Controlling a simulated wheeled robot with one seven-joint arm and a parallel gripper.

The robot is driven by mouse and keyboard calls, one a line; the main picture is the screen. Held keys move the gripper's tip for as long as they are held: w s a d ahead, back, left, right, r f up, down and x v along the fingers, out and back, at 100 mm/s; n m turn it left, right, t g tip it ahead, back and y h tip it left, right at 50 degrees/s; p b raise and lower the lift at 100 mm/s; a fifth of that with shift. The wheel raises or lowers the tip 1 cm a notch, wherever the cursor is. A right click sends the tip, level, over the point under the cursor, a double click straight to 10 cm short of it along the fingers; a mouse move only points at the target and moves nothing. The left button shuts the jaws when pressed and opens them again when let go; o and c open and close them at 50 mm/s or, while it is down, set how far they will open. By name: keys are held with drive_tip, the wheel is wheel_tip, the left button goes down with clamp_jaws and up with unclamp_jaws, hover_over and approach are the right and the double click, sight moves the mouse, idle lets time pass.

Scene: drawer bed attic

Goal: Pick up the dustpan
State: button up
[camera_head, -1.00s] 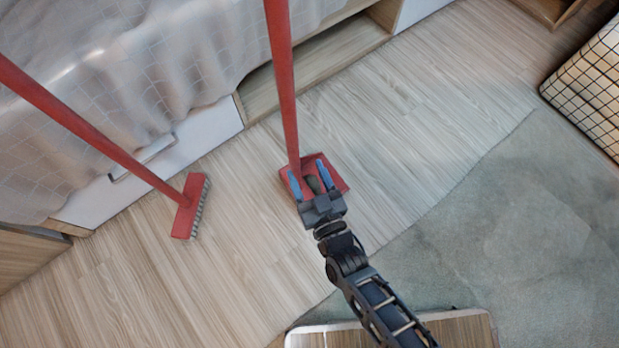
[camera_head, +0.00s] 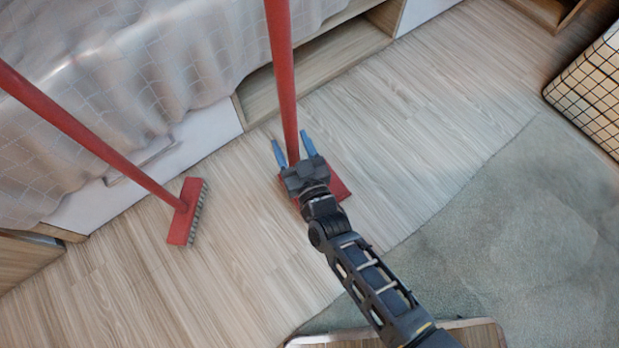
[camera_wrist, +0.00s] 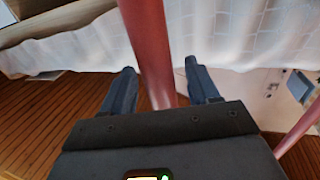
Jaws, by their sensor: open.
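The red dustpan (camera_head: 338,188) lies on the wood floor, its pan partly hidden under my gripper. Its long red handle (camera_head: 281,75) rises to the top of the head view. My gripper (camera_head: 293,148) is open, with its two blue fingers one on each side of the handle. In the wrist view, the handle (camera_wrist: 146,45) runs between the fingertips (camera_wrist: 161,66), with a visible gap to each finger. I cannot tell whether the handle lies fully within the finger depth.
A red broom (camera_head: 186,212) with a long handle stands at the left. A bed with a draped cover (camera_head: 150,60) and drawers (camera_head: 205,138) lies behind. A checkered box-like item (camera_head: 592,90) is at the right. The floor and grey rug (camera_head: 500,220) to the right are clear.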

drive_tip(key=shift+c, duration=0.4)
clamp_jaws()
drive_tip(key=shift+r, duration=0.1)
